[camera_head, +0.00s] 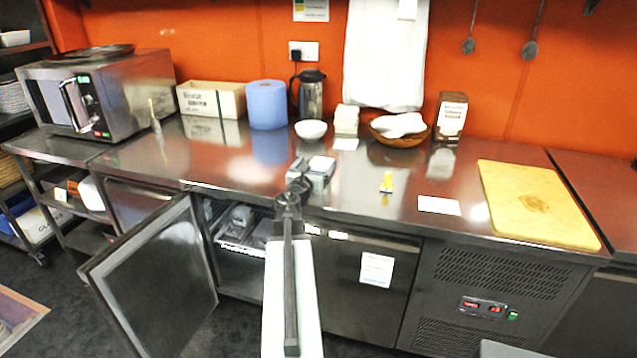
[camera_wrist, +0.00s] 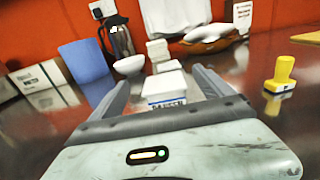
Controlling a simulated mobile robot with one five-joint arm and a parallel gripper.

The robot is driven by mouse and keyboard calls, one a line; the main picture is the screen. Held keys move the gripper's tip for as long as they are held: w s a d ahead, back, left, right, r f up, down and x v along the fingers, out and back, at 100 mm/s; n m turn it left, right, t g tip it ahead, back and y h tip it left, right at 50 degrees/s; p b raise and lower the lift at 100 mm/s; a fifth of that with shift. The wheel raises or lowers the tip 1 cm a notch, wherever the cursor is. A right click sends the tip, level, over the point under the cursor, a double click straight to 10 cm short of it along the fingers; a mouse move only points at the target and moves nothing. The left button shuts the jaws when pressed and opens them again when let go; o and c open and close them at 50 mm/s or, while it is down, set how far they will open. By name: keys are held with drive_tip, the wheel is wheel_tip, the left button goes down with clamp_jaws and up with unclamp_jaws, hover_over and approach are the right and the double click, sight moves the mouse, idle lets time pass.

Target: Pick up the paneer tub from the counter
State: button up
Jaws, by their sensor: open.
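The paneer tub (camera_wrist: 165,86) is a small white tub with dark lettering on a band at its front. In the wrist view it shows between the two fingers of my gripper (camera_wrist: 160,76), with a gap on each side. My gripper is open and holds nothing. In the head view the tub's white lid (camera_head: 321,163) shows on the steel counter (camera_head: 235,165), just beside my gripper (camera_head: 308,172), which hides part of it. I cannot tell whether a finger touches it.
Behind stand a white bowl (camera_head: 311,130), stacked white containers (camera_head: 346,119), a steel flask (camera_head: 311,93) and a wooden bowl (camera_head: 401,136). A yellow-handled stamp-like object (camera_head: 386,182) is to the right, then a cutting board (camera_head: 535,203). A cabinet door (camera_head: 155,285) hangs open below.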

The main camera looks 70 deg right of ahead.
sight(324, 159)
wheel_tip(324, 159, down, 2)
drive_tip(key=shift+s+f+b, duration=0.15)
drive_tip(key=shift+b, duration=0.4)
drive_tip(key=shift+s+d, duration=0.1)
drive_tip(key=shift+d, duration=1.4)
drive_tip(key=d, duration=0.5)
drive_tip(key=shift+w+d+r+p, duration=0.1)
drive_tip(key=shift+w+r+p, duration=0.2)
drive_tip(key=shift+w, duration=0.05)
drive_tip(key=shift+c, duration=0.3)
drive_tip(key=c, duration=1.7)
drive_tip(key=shift+r+p, duration=0.5)
wheel_tip(324, 159, up, 3)
drive_tip(key=p, duration=0.3)
drive_tip(key=shift+r, duration=0.1)
drive_tip(key=s+a, duration=0.2)
drive_tip(key=s, duration=0.3)
drive_tip(key=s+a, duration=0.1)
drive_tip(key=s, duration=0.4)
drive_tip(key=s+a+r+p, duration=0.1)
drive_tip(key=s+a, duration=0.1)
drive_tip(key=s, duration=0.3)
drive_tip(key=shift+a, duration=0.3)
